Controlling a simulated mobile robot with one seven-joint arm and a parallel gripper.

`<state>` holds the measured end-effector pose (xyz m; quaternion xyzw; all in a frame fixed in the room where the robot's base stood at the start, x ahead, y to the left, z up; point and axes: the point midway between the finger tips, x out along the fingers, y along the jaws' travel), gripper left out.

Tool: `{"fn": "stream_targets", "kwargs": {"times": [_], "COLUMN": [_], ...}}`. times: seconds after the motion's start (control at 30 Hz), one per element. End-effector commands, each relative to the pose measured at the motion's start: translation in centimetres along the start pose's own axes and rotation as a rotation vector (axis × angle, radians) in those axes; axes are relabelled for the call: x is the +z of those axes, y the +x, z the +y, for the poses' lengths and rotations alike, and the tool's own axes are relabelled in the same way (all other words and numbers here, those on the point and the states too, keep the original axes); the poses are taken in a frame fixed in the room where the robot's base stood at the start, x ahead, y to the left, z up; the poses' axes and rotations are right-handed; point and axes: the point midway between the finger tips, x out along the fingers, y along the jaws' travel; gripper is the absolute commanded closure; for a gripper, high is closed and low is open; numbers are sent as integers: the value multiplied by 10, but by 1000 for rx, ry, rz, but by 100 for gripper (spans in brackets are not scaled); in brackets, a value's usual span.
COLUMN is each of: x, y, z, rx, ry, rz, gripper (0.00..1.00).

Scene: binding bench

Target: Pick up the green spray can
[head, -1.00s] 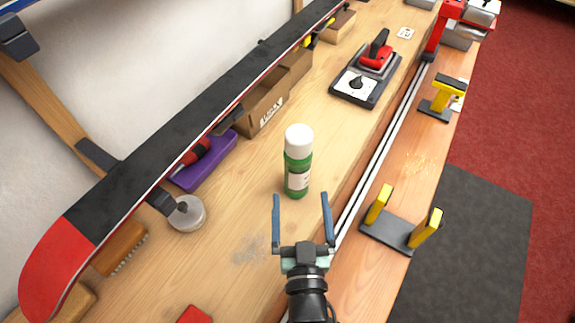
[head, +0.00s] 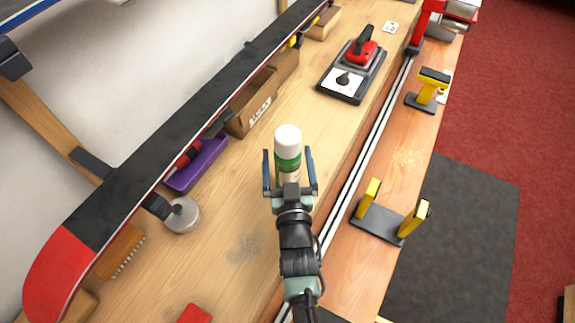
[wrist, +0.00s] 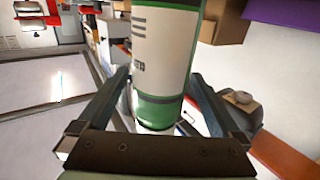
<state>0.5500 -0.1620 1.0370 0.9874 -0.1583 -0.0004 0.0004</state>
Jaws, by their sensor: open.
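The green spray can (head: 288,155) with a white cap stands upright on the wooden bench. In the wrist view the can (wrist: 165,60) fills the upper middle, with its white label facing me and its green base low between the fingers. My gripper (head: 288,168) is open, with one blue finger on each side of the can. In the wrist view my gripper (wrist: 165,105) also shows a finger to the left and right of the can. I cannot tell whether either finger touches it. The can's lower part is hidden behind my gripper in the head view.
A snowboard (head: 150,150) runs along the left. A purple tray (head: 196,162) and a cardboard box (head: 252,102) sit beneath its edge. A waxing iron (head: 361,52) on a base stands farther back. Yellow-tipped supports (head: 380,222) stand right of the rail. Bench around the can is clear.

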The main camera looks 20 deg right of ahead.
Motion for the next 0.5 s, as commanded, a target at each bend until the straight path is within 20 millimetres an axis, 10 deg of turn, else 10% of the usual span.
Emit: {"fn": "stream_targets", "kwargs": {"times": [0.2,0.5], "x": [0,0], "y": [1,1], "z": [0,0], "rx": [0,0], "ry": [1,1], "rz": [0,0], "gripper": [0,52]}}
